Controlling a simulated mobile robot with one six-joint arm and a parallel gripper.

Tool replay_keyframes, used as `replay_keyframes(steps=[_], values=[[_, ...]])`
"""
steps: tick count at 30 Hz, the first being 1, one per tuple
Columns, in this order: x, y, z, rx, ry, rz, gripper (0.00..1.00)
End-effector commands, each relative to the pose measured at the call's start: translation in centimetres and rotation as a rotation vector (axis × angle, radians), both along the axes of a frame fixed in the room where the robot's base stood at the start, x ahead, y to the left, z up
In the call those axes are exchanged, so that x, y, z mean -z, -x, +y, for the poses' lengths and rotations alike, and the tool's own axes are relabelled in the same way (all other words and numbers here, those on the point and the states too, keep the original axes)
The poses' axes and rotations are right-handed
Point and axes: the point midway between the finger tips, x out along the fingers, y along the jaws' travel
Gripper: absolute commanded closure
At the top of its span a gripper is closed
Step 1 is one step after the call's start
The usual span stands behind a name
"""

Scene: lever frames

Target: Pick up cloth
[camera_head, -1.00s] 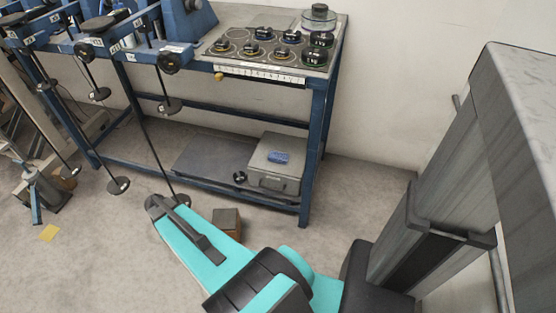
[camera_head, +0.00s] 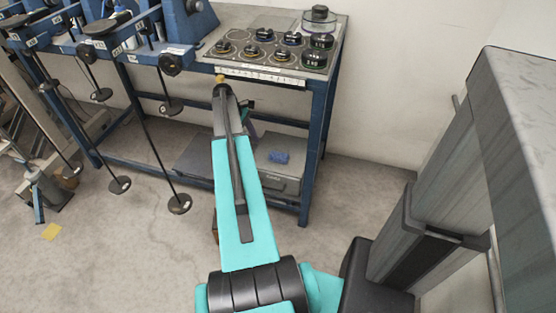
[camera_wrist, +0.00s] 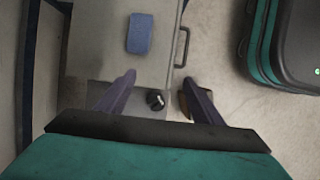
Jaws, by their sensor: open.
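A small blue folded cloth (camera_head: 279,157) lies on the lid of a grey case on the lower shelf of the blue-framed bench. It also shows in the wrist view (camera_wrist: 139,33), near the top and left of centre. My gripper (camera_wrist: 159,79) is open and empty, with its two purple fingers apart. In the wrist view the cloth is beyond the fingertips, nearer the left one, and clear of both. In the head view my arm hides most of the gripper.
The grey case (camera_head: 284,183) has a side handle. A black knob-like object (camera_wrist: 155,100) shows between my fingers in the wrist view. Hanging weights (camera_head: 179,204) stand left of my arm. The bench top (camera_head: 268,62) is above the shelf. A yellow square (camera_head: 52,231) lies on the floor.

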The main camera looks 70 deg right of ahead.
Motion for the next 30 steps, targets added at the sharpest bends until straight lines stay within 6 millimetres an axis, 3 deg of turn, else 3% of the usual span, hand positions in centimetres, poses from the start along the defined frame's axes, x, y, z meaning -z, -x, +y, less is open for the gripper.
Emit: replay_keyframes(steps=[1,3,10,22,30], values=[[-1.2,1.1,-1.8,0.007,0.002,0.003,0.39],[-2.4,2.4,-3.3,0.008,0.003,0.008,0.39],[-4.2,4.5,-5.3,0.011,0.000,0.017,0.39],[-3.9,4.7,-5.3,0.011,0.000,0.017,0.39],[-1.3,5.7,-5.3,0.012,0.000,0.017,0.39]])
